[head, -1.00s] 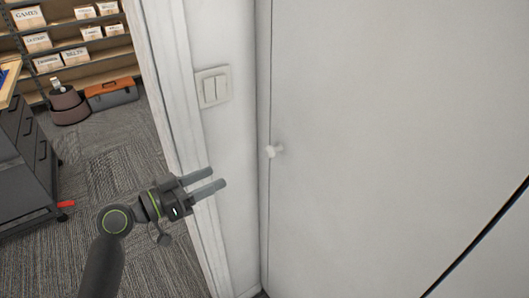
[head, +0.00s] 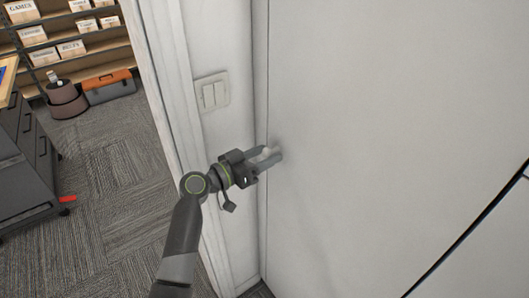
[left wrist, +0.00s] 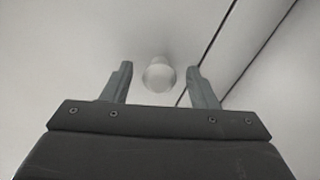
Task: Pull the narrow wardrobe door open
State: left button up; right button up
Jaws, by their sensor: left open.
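The white wardrobe door (head: 390,130) fills the right of the head view and looks shut. Its small round white knob (head: 270,151) sits near the door's left edge. My left gripper (head: 272,156) is open at the knob, with its fingers reaching toward the door. In the left wrist view the knob (left wrist: 159,75) lies between the two open fingertips (left wrist: 160,72), with a gap on each side. The fingers are not closed on it. My right gripper is not in view.
A light switch (head: 212,92) is on the wall left of the door, beside a white door frame (head: 170,90). A dark drawer cabinet (head: 30,160), an orange-lidded toolbox (head: 108,86) and shelves of boxes (head: 80,45) stand beyond.

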pick_arm(q)
jog(key=shift+d, duration=0.1)
grip_shut()
dwell(0.4)
